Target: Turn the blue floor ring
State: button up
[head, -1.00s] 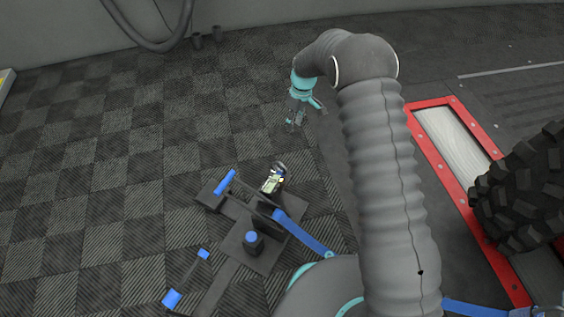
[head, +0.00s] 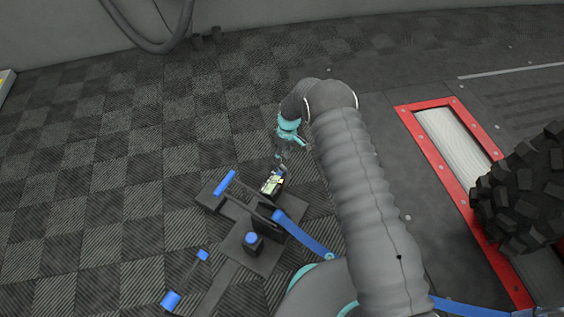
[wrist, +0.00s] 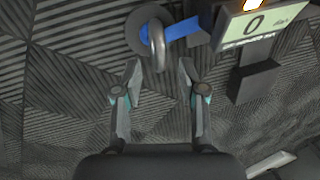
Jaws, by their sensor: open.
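A grey metal ring (wrist: 158,48) stands up from a round grey floor plate (wrist: 143,25) at the top of the wrist view. A blue strip (wrist: 185,31) runs from it to a display unit (wrist: 252,25) reading 0. I cannot tell if any of the ring is blue. My gripper (wrist: 160,78) is open and empty, its fingertips just below the ring in that picture, apart from it. In the head view my gripper (head: 282,158) hangs just above and behind the display unit (head: 272,184); the ring is too small to make out there.
A dark rig (head: 235,262) with blue-capped posts and handles stands near my arm. A blue strap (head: 303,236) runs from it. A red-framed roller (head: 452,140) and a big tyre (head: 525,190) are at the right.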

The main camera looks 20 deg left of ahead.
jog(key=shift+s+a+f, duration=0.1)
jog(key=shift+s+f, duration=0.05)
jog(key=shift+f, duration=0.65)
jog(key=shift+s+a+f, duration=0.1)
jog(key=shift+s+f, duration=0.05)
jog(key=shift+f, duration=0.65)
jog(key=shift+d, duration=0.1)
grip_shut()
